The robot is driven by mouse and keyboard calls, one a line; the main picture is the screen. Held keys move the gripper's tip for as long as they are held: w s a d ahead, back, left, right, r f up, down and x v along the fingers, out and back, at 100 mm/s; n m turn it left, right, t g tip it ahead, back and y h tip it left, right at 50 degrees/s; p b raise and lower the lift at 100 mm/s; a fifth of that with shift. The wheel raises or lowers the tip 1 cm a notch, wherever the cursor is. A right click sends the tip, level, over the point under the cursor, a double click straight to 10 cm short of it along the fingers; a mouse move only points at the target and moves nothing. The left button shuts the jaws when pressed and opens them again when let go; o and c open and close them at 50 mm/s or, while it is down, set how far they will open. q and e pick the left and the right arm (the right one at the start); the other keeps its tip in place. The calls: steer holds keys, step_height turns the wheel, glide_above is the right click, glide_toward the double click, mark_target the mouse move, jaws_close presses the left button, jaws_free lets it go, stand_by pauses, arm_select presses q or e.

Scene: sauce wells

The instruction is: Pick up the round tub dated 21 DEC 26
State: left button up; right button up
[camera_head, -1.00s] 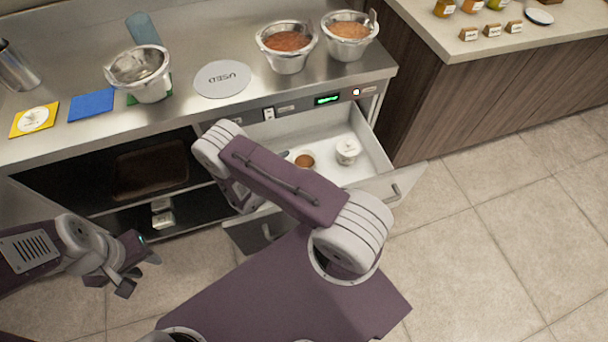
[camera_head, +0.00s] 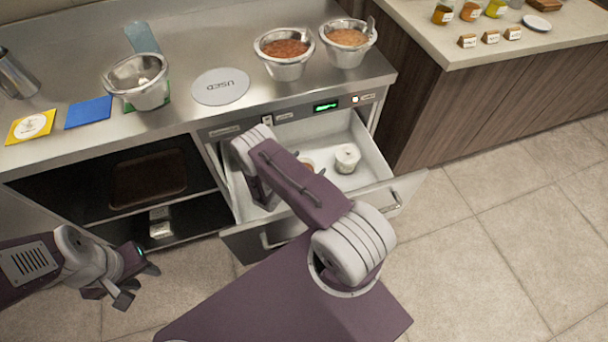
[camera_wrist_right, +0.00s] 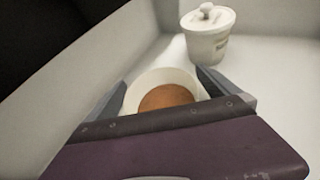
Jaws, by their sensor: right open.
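An open round white tub (camera_wrist_right: 165,84) with orange-brown contents sits in the drawer, between the two fingers of my right gripper (camera_wrist_right: 163,92). The fingers are spread on either side of it, and my gripper body hides its near part. In the head view this tub (camera_head: 307,164) shows only partly past my right arm. A white lidded pot (camera_wrist_right: 207,36) with a knob stands behind it to the right; it also shows in the head view (camera_head: 347,158). No date is legible on either. My left gripper (camera_head: 138,284) is open and empty in front of the lower shelves.
The drawer (camera_head: 372,178) is pulled out, its walls close around my right gripper. Above, the steel counter (camera_head: 215,45) holds metal bowls of sauce (camera_head: 286,50), an emptier bowl (camera_head: 138,80) and a round USED mat (camera_head: 221,87). Floor at right is clear.

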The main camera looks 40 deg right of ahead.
steer(key=c, duration=1.8)
step_height(320, 180, up, 10)
steer(key=p, duration=0.2)
